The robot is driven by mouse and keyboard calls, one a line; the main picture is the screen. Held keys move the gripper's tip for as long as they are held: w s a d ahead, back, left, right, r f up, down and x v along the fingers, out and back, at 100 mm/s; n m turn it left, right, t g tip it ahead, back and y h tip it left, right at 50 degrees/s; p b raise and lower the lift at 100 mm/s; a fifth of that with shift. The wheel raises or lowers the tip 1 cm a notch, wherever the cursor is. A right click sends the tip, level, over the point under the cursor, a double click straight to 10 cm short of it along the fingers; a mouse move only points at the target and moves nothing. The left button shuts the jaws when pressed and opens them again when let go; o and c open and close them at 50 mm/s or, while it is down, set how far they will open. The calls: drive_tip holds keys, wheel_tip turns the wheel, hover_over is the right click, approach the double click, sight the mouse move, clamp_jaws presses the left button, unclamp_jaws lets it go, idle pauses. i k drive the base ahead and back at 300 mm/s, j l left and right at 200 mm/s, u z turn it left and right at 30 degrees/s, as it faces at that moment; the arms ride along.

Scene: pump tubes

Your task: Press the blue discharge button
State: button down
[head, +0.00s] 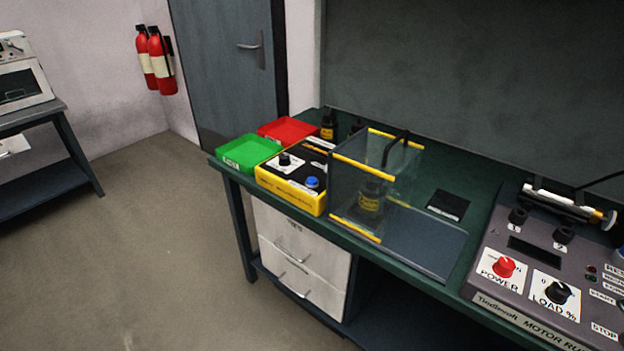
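The blue button (312,182) is a small round cap on the front right part of a yellow box with a black top (290,194). The box stands on the green workbench, and a black knob (284,159) on a white label sits to the left of the button. The button shows unobstructed from above. A clear guard box with yellow edges (362,168) stands just right of the yellow box, with a black pump-like part (371,197) inside. My gripper is not in view.
A green tray (250,153) and a red tray (287,131) lie left of and behind the yellow box. A grey motor control panel (531,257) with a red knob (503,267) fills the bench's right end. Floor is clear in front of the bench at left.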

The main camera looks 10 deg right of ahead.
sight(311, 181)
drive_tip(key=i+l+u, duration=0.1)
drive_tip(key=i+u, duration=0.25)
drive_tip(key=i+l+u, duration=0.2)
drive_tip(key=i+u, duration=0.2)
drive_tip(key=i, duration=0.15)
drive_tip(key=i+l+u, duration=0.35)
drive_tip(key=i, duration=0.05)
